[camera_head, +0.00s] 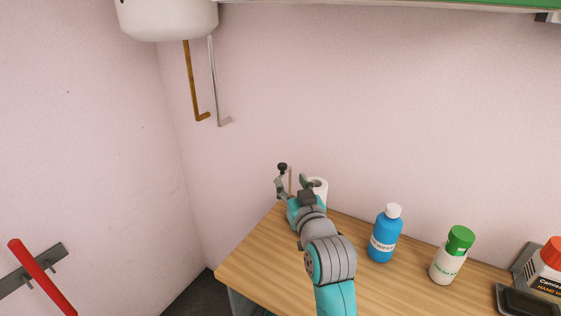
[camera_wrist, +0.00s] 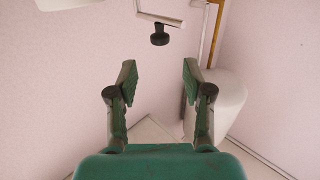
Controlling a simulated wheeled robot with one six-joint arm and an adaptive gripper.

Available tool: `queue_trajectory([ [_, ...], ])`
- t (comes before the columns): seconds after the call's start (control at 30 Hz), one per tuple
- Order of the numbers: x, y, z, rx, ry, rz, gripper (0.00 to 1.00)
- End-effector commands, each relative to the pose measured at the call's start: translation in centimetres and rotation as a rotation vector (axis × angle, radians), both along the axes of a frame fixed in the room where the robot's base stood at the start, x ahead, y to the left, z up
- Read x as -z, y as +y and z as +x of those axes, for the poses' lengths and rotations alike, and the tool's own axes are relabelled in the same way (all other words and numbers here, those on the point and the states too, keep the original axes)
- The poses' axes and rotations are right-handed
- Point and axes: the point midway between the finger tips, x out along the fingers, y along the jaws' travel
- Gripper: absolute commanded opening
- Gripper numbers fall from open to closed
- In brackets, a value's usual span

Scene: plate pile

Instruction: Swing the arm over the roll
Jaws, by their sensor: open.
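A white roll (camera_head: 319,190) stands upright near the back left of the wooden table, by the wall. My gripper (camera_head: 292,181) is beside it, to its left in the head view, and my gripper partly hides it.
A blue bottle (camera_head: 385,236) and a white bottle with a green cap (camera_head: 451,257) stand right of my arm on the table (camera_head: 262,265). A black knob (camera_wrist: 159,36) on a thin rod is ahead of the fingers. Pipes (camera_head: 193,85) hang on the wall above.

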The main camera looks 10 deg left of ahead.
Motion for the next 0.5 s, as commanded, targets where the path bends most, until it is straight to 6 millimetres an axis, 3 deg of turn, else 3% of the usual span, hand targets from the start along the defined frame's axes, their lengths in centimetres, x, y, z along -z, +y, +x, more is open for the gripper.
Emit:
queue_trajectory([
  [0.3, -0.1, 2.4, 5.1, 0.000, 0.000, 0.000, 0.50],
  [0.5, -0.1, 3.5, 7.4, 0.000, -0.001, 0.000, 0.50],
])
